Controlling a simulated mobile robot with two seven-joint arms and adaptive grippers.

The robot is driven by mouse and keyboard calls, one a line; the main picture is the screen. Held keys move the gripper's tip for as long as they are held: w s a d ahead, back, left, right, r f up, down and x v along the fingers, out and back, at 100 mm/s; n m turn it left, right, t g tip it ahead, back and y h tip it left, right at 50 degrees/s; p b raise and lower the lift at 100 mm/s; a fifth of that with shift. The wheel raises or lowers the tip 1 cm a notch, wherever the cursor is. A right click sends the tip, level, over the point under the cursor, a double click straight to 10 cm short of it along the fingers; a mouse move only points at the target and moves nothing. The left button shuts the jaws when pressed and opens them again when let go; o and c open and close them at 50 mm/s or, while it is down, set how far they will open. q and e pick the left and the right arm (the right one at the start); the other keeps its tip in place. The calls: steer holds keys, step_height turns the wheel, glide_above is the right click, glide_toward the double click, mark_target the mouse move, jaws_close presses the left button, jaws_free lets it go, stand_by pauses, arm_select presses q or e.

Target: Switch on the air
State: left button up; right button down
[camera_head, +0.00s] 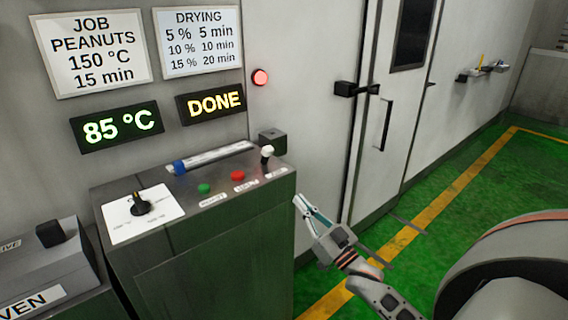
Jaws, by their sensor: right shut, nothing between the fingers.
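A grey control console (220,245) stands at the left centre. On its sloped top, a white-knobbed toggle lever (267,153) stands upright at the right end, with a small label below it too small to read. A green button (204,188) and a red button (238,175) sit to its left. A black rotary knob (140,206) sits on a white dial plate further left. I cannot read which control is marked for air. My right gripper (299,203) is shut and empty, beside the console's right edge, below and right of the lever. My left gripper is out of view.
A blue-ended tube (212,158) lies behind the buttons. A door (385,120) stands behind my right gripper. Green floor (470,195) is open at right.

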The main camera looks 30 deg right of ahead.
steer(key=shift+d+r, duration=0.45)
steer(key=shift+r, duration=0.3)
steer(key=p, duration=0.2)
glide_toward(270, 155)
steer(key=x, duration=0.5)
steer(key=shift+w+r, duration=0.1)
steer(key=shift+r, duration=0.1)
steer(key=shift+w+r, duration=0.25)
steer(key=shift+w, duration=0.45)
steer(key=shift+w, duration=0.15)
